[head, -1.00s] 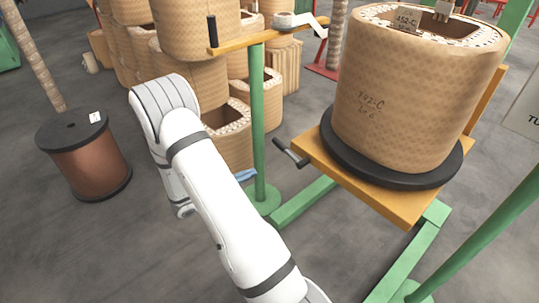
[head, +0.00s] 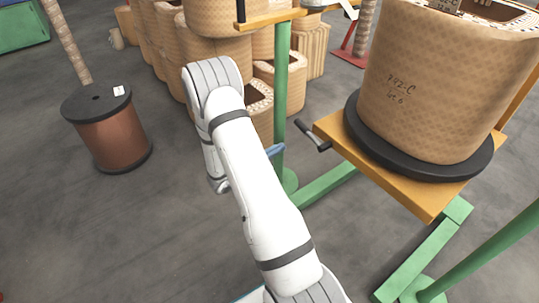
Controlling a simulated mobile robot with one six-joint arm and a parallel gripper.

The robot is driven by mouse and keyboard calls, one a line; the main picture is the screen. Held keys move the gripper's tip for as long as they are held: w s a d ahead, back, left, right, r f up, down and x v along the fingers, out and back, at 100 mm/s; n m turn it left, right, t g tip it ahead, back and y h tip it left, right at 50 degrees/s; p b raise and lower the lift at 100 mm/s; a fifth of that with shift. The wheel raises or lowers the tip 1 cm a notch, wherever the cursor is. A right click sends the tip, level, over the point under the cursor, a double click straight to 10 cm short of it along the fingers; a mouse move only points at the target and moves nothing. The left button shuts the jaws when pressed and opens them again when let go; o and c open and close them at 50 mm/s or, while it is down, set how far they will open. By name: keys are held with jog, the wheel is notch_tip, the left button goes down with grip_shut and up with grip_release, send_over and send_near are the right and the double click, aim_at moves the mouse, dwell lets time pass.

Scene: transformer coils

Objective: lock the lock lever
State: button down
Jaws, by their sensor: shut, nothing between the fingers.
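A small lever with a black grip (head: 305,129) sticks out from the left edge of the orange platform (head: 420,200); it looks like the lock lever, though I cannot tell whether it is locked. A second black upright handle (head: 240,10) stands on the left end of the orange crossbar (head: 270,19), cut by the top edge. A large tan coil (head: 435,85) sits on a black disc (head: 365,150) on the platform. My white arm reaches up the middle, left of the lever, and folds down at its far end. My gripper is hidden behind the arm.
A green post (head: 281,95) and green base beam (head: 325,185) stand between my arm and the platform. Several stacked tan coils (head: 210,60) fill the back. A brown spool (head: 110,138) stands at left. Grey floor is clear at lower left.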

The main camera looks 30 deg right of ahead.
jog(key=d+r+b, duration=0.2)
jog(key=d+r, duration=0.2)
jog(key=d, duration=0.1)
jog(key=shift+s+d, duration=0.15)
jog(key=shift+s, duration=0.1)
jog(key=shift+r, duration=0.15)
jog(key=shift+r, duration=0.2)
dwell(0.3)
